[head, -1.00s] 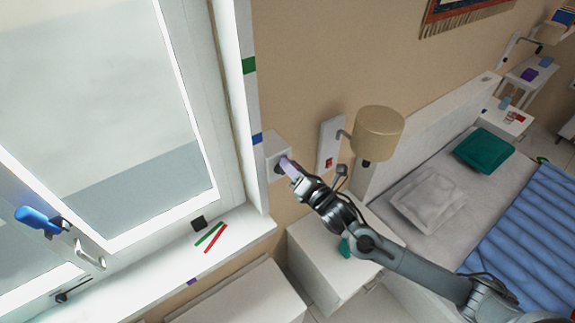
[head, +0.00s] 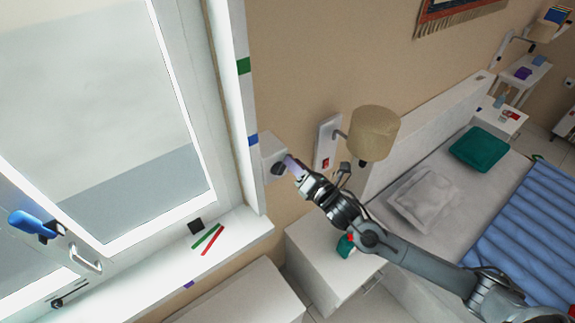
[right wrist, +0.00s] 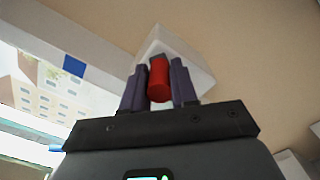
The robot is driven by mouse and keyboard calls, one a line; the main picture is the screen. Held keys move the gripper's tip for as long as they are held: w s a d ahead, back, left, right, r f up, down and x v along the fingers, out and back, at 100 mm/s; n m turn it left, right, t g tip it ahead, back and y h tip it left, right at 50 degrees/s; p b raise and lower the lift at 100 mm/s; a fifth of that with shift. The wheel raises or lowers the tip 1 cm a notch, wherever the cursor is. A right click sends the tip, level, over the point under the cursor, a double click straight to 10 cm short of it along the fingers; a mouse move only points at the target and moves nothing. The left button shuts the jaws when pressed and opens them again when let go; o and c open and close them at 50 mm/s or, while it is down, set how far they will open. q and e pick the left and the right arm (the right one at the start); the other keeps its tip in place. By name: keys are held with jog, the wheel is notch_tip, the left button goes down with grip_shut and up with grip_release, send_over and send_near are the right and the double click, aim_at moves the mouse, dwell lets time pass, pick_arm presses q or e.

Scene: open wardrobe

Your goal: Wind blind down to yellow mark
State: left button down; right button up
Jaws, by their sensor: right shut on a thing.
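The blind (head: 90,80) hangs as a pale sheet over the window pane; its lower edge slants across the pane above a darker grey-blue band. A green mark (head: 243,66) and a blue mark (head: 253,140) sit on the white window edge; I see no yellow mark. A white winder box (head: 270,150) is on the wall beside the frame. My right gripper (head: 290,164) is at this box. In the right wrist view its purple fingers are shut on a red crank knob (right wrist: 159,80) in front of the box (right wrist: 188,60). My left gripper is not in view.
A lamp (head: 374,133) and a switch plate (head: 326,143) are close to my right arm. A white cabinet (head: 325,265) stands below. Red and green sticks (head: 212,240) lie on the sill (head: 160,262).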

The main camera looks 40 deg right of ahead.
jog(key=shift+d+f, duration=0.45)
jog(key=shift+d+f+b, duration=0.35)
jog(key=shift+f+b, duration=0.25)
jog(key=shift+f, duration=0.05)
jog(key=shift+d+f, duration=0.2)
